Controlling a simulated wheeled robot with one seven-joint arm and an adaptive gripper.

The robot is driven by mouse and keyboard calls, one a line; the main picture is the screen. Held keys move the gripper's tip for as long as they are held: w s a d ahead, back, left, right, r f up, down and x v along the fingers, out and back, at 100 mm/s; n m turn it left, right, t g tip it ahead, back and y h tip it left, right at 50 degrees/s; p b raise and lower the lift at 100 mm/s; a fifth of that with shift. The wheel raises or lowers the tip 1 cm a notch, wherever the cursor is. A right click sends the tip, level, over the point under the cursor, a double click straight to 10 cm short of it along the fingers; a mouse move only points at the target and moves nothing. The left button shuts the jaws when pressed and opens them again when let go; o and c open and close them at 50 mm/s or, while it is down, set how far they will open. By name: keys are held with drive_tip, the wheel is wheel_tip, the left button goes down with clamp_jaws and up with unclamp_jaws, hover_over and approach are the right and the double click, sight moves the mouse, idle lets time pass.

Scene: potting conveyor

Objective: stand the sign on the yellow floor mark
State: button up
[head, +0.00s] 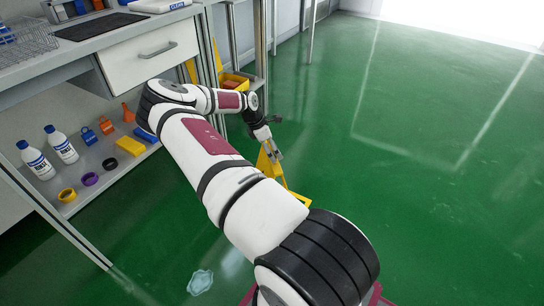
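A yellow sign (267,166) shows below my gripper (274,154), beyond my forearm. It looks roughly upright, with its lower part hidden behind my arm. My gripper points down at the sign's top, and its fingers overlap the sign in this view. I cannot tell whether they grip it or are only close to it. A yellow strip (299,198) shows at the floor just right of my arm; whether it is the floor mark or part of the sign is unclear.
A workbench with a drawer (150,55) and a lower shelf (108,180) of bottles and small items stands at left. A yellow bin (236,82) sits on a rack behind my gripper. A pale puddle-like patch (200,282) lies on the floor. The green floor at right is clear.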

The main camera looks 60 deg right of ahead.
wheel_tip(320, 180, down, 4)
drive_tip(key=shift+r+b, duration=0.25)
drive_tip(key=shift+b, duration=0.6)
drive_tip(key=shift+a, duration=0.1)
drive_tip(key=o, duration=1.8)
